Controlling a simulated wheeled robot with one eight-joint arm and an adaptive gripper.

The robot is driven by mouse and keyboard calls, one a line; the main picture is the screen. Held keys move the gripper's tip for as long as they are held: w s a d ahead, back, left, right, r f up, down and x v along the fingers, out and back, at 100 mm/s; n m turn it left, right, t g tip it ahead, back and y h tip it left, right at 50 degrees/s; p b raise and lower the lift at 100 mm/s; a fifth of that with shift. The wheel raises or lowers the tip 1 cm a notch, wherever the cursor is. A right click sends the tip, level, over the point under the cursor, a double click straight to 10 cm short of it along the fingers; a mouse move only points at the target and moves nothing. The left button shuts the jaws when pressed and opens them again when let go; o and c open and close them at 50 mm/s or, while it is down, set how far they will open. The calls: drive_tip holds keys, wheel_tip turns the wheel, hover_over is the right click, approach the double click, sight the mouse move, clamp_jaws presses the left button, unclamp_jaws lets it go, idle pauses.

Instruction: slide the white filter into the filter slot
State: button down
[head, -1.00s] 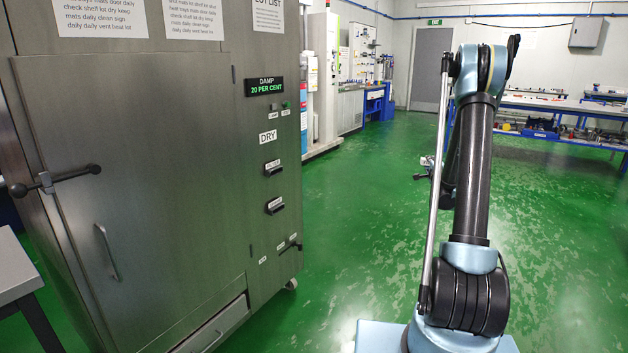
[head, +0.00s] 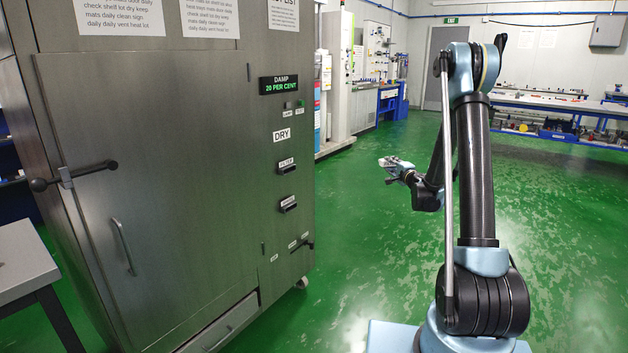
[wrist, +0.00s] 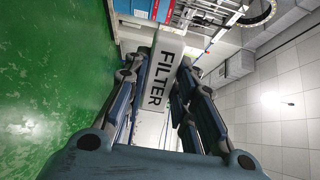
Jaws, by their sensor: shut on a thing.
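The white filter (wrist: 161,74), a pale block with FILTER printed on its face, sits between the fingers of my gripper (wrist: 161,88) in the wrist view. My gripper is shut on it. In the head view my gripper (head: 391,164) hangs in free air to the right of the steel cabinet, apart from it. The filter is too small to make out clearly there. The filter slot (head: 288,169) is a dark opening under a FILTER label on the cabinet's right-hand panel. It lies left of my gripper, at about the same picture height.
The cabinet (head: 150,200) fills the left side, with a lever (head: 75,175) on its door. A second dark slot (head: 289,206) sits below the filter slot, with a small lever (head: 302,246) lower down. Green floor (head: 375,250) is clear between cabinet and arm.

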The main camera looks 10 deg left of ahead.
drive_tip(key=s+a+n+g+y, duration=0.2)
drive_tip(key=s+a, duration=0.4)
drive_tip(key=a, duration=0.4)
drive_tip(key=s+a+n+g+y, duration=0.3)
drive_tip(key=s+a, duration=0.4)
drive_tip(key=a, duration=0.3)
drive_tip(key=s+a+f+n+g+y, duration=0.1)
drive_tip(key=s+a+n+g+y, duration=0.2)
drive_tip(key=s+a, duration=0.3)
drive_tip(key=a+g, duration=0.1)
drive_tip(key=a, duration=0.2)
drive_tip(key=shift+s+a, duration=0.2)
drive_tip(key=shift+a, duration=0.2)
drive_tip(key=shift+s+d, duration=0.1)
drive_tip(key=shift+x, duration=2.9)
drive_tip(key=shift+x, duration=1.55)
drive_tip(key=c, duration=1.2)
unclamp_jaws()
drive_tip(key=shift+s+r, duration=0.1)
drive_tip(key=shift+r, duration=0.05)
drive_tip(key=shift+c, duration=0.2)
